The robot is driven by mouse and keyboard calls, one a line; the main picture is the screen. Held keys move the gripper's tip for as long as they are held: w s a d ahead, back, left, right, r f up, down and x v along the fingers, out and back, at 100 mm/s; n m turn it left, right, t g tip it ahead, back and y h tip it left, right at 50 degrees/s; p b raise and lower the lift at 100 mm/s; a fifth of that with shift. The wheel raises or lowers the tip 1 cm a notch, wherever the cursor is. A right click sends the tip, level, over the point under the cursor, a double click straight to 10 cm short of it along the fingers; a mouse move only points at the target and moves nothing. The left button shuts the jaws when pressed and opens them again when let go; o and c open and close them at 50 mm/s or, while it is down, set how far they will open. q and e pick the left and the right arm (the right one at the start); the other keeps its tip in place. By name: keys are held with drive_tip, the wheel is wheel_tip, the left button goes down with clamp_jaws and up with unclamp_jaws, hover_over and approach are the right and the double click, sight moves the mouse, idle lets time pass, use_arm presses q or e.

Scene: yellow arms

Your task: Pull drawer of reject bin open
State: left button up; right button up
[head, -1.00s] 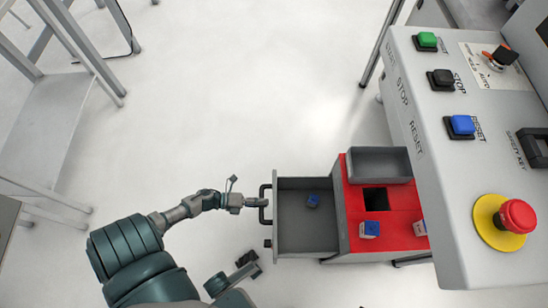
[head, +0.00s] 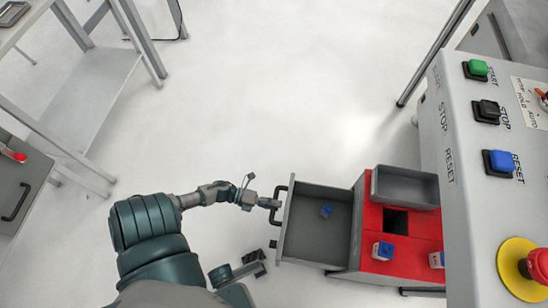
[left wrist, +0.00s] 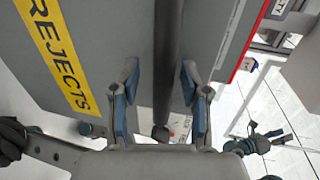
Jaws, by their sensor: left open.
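The reject bin (head: 412,222) is a red-topped box beside the control console. Its grey drawer (head: 305,247) stands pulled out to the left, with a small blue piece (head: 326,210) inside. The drawer's dark handle (head: 281,196) is on its left end. My left gripper (head: 271,203) is at the handle. In the left wrist view the open fingers (left wrist: 162,100) stand on both sides of the dark handle bar (left wrist: 167,60), with gaps showing. A yellow REJECTS label (left wrist: 55,55) is on the drawer front.
The console (head: 465,190) with its buttons and a red emergency stop (head: 538,265) overhangs the right side. A grey tray (head: 405,186) and white-and-blue pieces (head: 383,250) sit on the bin. Grey frames (head: 85,100) stand at left. The floor between is clear.

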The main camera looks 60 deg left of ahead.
use_arm(q)
drive_tip(key=v, duration=1.2)
drive_tip(key=shift+d+f, duration=0.1)
